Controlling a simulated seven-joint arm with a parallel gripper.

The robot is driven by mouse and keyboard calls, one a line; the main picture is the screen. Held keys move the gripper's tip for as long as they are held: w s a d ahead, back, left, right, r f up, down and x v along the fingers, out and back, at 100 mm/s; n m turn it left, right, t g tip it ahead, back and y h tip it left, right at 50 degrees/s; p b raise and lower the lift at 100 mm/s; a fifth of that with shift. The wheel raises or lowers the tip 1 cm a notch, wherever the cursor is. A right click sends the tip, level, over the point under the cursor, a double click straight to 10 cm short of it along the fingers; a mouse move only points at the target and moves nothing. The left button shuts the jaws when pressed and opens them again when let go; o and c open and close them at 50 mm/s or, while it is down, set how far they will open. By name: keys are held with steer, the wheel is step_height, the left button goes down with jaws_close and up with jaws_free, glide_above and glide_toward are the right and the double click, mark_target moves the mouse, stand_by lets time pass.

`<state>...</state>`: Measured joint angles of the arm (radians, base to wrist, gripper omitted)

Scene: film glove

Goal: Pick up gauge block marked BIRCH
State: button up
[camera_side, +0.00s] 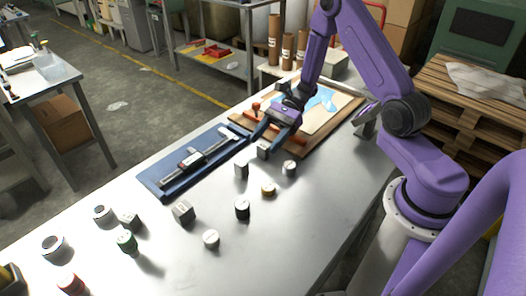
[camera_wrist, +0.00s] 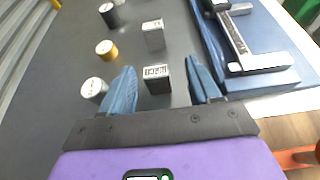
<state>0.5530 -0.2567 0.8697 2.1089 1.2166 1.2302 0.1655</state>
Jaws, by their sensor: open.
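A small grey block (camera_wrist: 157,85) stands on the metal table between my fingers in the wrist view. Dark lettering runs across its pale top face, too small to read surely. The same block shows in the side view (camera_side: 262,151), close by the fingertips. My gripper (camera_wrist: 160,70) is open, one blue finger on each side of the block, with a gap on both sides. In the side view my gripper (camera_side: 266,142) is low over the table, pointing down. A second grey block (camera_wrist: 153,36) stands just beyond it; its marking is not legible. A third block (camera_side: 183,212) stands farther left.
A white cylinder (camera_wrist: 94,89), a yellow one (camera_wrist: 106,49) and a black one (camera_wrist: 108,14) stand left of the blocks. A caliper (camera_side: 190,160) lies on a blue mat (camera_side: 160,182). A wooden board (camera_side: 318,140) lies behind my gripper.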

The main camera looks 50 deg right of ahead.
mark_target(262, 147)
steer(key=shift+s+x, duration=0.15)
steer(key=shift+x, duration=1.15)
steer(key=shift+s+x, duration=0.1)
steer(key=shift+x, duration=1.2)
steer(key=shift+r, duration=0.1)
steer(key=c, duration=1)
